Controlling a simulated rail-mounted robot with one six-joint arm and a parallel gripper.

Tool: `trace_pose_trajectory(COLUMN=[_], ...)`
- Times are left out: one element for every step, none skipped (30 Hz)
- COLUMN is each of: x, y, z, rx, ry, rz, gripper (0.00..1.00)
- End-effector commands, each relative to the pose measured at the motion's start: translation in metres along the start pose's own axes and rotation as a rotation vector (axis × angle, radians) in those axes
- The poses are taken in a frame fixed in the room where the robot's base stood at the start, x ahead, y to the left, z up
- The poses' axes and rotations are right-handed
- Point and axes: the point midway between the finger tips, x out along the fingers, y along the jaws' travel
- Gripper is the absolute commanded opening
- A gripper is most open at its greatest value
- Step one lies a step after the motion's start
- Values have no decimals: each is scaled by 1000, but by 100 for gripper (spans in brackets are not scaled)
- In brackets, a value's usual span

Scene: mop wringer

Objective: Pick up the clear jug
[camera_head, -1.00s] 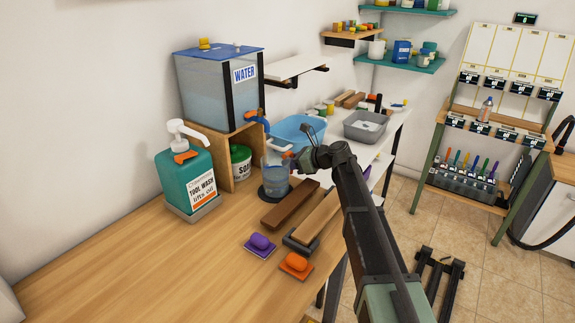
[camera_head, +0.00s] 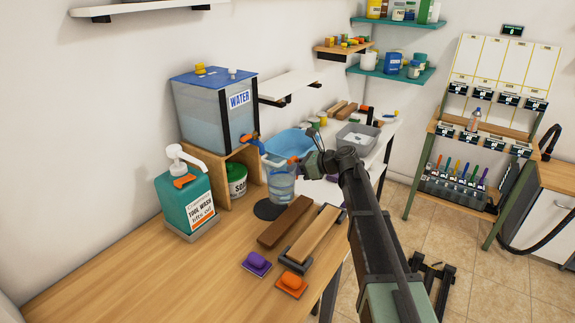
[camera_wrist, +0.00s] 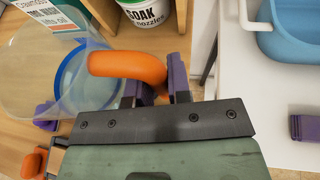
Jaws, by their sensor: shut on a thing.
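The clear jug (camera_head: 281,186) has a blue band and an orange handle. In the head view it hangs above the right part of the round black pad (camera_head: 270,209), below and right of the water tank's tap. In the wrist view the jug (camera_wrist: 30,75) is at the left, and its orange handle (camera_wrist: 125,66) runs between the purple fingers. My gripper (camera_wrist: 160,88) is shut on the handle. In the head view my gripper (camera_head: 305,165) is right of the jug, and its fingers are too small to make out.
The water tank (camera_head: 215,112) stands on a wooden stand behind the jug, with a SOAK tub (camera_head: 236,180) below. A teal tool wash bottle (camera_head: 186,195) is at the left. A blue basin (camera_head: 291,143) is behind. Wooden blocks (camera_head: 286,222) lie in front.

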Motion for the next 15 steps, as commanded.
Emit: trace_pose_trajectory(x=[-8,-14,-20,-25,-30,-37,-42,-46,-53,-58,-63,-70,-74,-79,-85], y=[3,4,5,6,8,9,10,11,12,14,15,16,17,18,19], z=[-3,-6,-8,-10,-12,-15,-17,-19,-22,-24,-26,-29,-31,-33,-36], rx=[2,2,2,2,2,2,2,1,2,2,2,2,2,3,2], ry=[-1,-1,-1,-1,-1,-1,-1,-1,-1,-1,-1,-1,-1,-1,-1], rz=[-1,-2,-3,-2,-2,-2,-3,-2,-2,-2,-2,-2,-2,-2,-2], gripper=[0,0,0,0,0,0,0,0,0,0,0,0,0,0,0])
